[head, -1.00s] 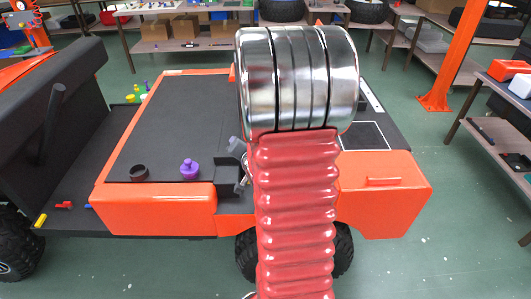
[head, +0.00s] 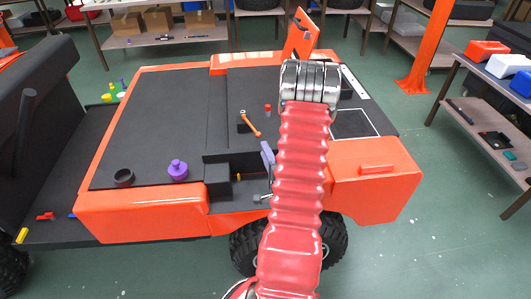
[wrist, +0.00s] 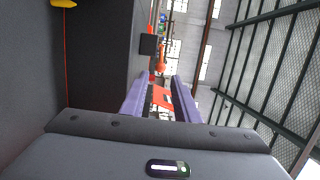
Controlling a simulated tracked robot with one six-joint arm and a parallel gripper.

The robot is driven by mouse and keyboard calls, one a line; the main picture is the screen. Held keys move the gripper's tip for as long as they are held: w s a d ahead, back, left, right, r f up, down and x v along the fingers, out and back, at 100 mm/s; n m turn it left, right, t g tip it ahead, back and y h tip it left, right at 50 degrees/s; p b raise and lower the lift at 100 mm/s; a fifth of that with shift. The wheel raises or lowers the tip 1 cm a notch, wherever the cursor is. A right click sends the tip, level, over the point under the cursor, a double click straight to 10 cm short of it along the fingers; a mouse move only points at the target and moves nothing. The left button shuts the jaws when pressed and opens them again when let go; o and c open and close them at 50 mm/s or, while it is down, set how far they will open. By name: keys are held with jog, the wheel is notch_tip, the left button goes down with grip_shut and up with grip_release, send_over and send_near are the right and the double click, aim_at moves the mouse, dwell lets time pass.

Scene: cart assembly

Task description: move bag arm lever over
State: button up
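A small lever with an orange handle (head: 250,125) lies slanted on the cart's black deck (head: 160,110), just left of my arm in the head view. I take it for the bag arm lever. My gripper (wrist: 161,82) has two purple fingers, spread apart with nothing held between them in the wrist view. In the head view one purple finger (head: 267,153) shows beside my red arm, near the recess at the cart's front; the rest is mostly hidden. A small orange rounded part (wrist: 161,67) shows beyond the fingertips; I cannot tell whether it is the lever.
A purple knob (head: 177,170) and a dark ring (head: 124,177) stand on the deck's front left. A small red peg (head: 267,109) stands near the lever. An upright orange plate (head: 301,35) rises at the cart's back. Shelves and an orange post (head: 425,50) stand beyond.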

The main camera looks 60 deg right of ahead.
jog(key=shift+d, duration=0.15)
jog(key=shift+x, duration=3.9)
jog(key=c, duration=0.6)
jog(key=shift+w+a+f, duration=0.1)
jog(key=shift+w+a, duration=0.4)
jog(key=shift+a, duration=0.35)
jog(key=shift+w+a, duration=0.55)
jog(key=shift+a, duration=0.35)
jog(key=shift+w+a, duration=0.45)
jog(key=shift+a, duration=0.05)
jog(key=o, duration=0.9)
jog(key=shift+d, duration=0.1)
